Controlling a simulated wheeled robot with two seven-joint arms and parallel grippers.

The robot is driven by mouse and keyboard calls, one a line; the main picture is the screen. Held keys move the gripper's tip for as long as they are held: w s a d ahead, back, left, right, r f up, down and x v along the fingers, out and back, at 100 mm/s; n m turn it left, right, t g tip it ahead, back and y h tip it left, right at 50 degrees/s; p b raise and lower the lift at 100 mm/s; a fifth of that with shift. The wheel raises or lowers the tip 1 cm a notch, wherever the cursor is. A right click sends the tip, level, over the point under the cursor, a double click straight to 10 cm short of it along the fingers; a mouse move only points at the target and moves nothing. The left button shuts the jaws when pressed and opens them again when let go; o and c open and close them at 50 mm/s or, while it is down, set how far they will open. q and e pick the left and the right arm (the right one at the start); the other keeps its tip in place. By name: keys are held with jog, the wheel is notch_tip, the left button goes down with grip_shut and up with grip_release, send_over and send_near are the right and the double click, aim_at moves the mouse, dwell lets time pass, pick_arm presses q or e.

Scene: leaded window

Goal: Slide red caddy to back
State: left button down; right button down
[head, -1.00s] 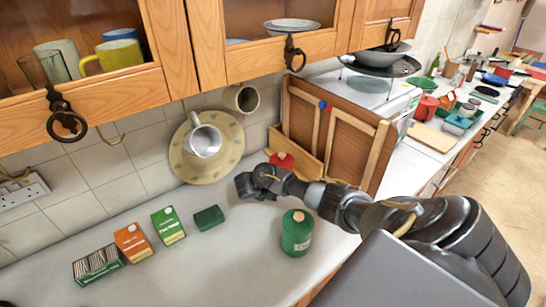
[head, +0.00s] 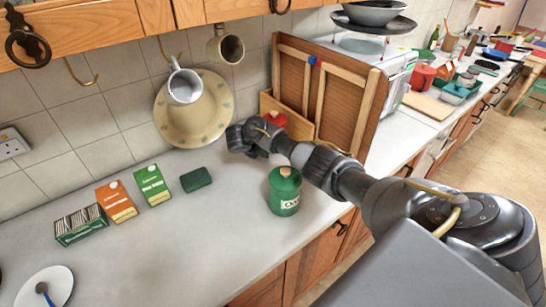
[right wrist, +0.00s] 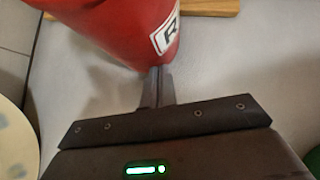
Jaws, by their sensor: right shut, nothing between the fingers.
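The red caddy (head: 275,119) stands on the worktop at the back, in front of a wooden rack, partly hidden by my right arm in the head view. In the right wrist view the red caddy (right wrist: 120,28) fills the top middle, with part of a white label showing. My right gripper (right wrist: 156,72) is shut and empty, its fingertips at the caddy's lower side; I cannot tell whether they touch. In the head view my right gripper (head: 240,139) is left of the caddy, fingertips hidden. My left gripper is not in view.
A green caddy (head: 284,190) stands in front of my right arm. A green sponge (head: 196,180), cartons (head: 153,186) and a box of sachets (head: 80,224) lie to the left. The front worktop is mostly clear.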

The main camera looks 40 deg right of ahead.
jog(key=shift+w+d, duration=0.1)
jog(key=a+p, duration=0.2)
jog(key=s+a+p, duration=0.1)
jog(key=shift+a+r+p, duration=0.3)
jog(key=shift+a+p, duration=0.05)
jog(key=v, duration=0.8)
jog(key=shift+a+f+b, duration=0.3)
jog(key=shift+v, duration=0.9)
jog(key=shift+d, duration=0.1)
